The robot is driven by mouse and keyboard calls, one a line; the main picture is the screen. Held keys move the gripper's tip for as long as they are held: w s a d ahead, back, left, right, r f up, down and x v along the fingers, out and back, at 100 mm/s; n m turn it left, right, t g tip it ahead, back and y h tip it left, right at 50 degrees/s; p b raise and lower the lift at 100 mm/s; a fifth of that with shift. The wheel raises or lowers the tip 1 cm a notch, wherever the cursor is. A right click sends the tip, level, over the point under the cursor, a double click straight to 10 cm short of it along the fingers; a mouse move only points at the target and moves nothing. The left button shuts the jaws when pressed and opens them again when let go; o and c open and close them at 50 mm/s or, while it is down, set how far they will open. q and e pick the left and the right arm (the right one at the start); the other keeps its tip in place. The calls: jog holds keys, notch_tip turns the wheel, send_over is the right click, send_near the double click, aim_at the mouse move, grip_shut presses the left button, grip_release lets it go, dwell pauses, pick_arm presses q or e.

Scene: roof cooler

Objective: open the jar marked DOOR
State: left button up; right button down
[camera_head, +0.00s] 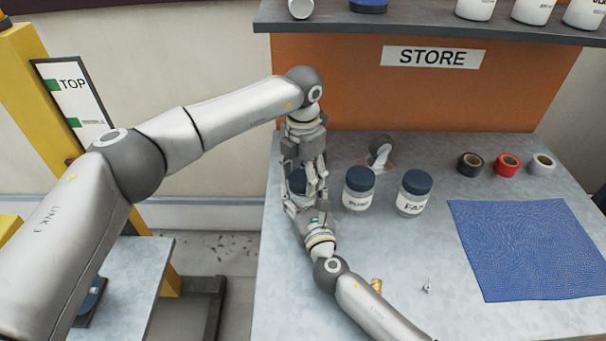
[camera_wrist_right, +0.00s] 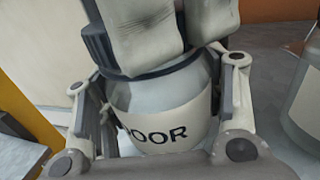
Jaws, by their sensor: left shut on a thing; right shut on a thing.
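The jar marked DOOR (camera_wrist_right: 158,105) stands upright in the right wrist view, clear-bodied with a pale label whose first letter is partly hidden. Its dark ribbed lid (camera_wrist_right: 97,47) sits on its top. In the head view the dark lid (camera_head: 298,183) shows between my grippers and the body is mostly hidden. My left gripper (camera_head: 304,172) comes down from above and is shut on the lid; its pale fingers (camera_wrist_right: 160,35) cover much of it in the wrist view. My right gripper (camera_head: 302,203) comes from the front and is shut around the jar's body.
To the right stand a second dark-lidded jar (camera_head: 358,188) and a jar marked FAN (camera_head: 413,193). Tape rolls (camera_head: 506,164), a blue mat (camera_head: 525,248), a brass piece (camera_head: 376,285) and a small metal part (camera_head: 427,287) lie on the bench. A STORE shelf (camera_head: 420,27) overhangs the back.

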pick_arm(q)
jog(key=n, duration=0.5)
jog(key=shift+n, duration=0.3)
jog(key=n, duration=0.6)
jog(key=shift+r+n, duration=0.1)
jog(key=shift+n, duration=0.2)
jog(key=n, duration=1)
jog(key=shift+n, duration=0.3)
jog(key=shift+w, duration=0.1)
jog(key=shift+r, duration=0.1)
jog(key=shift+r, duration=1)
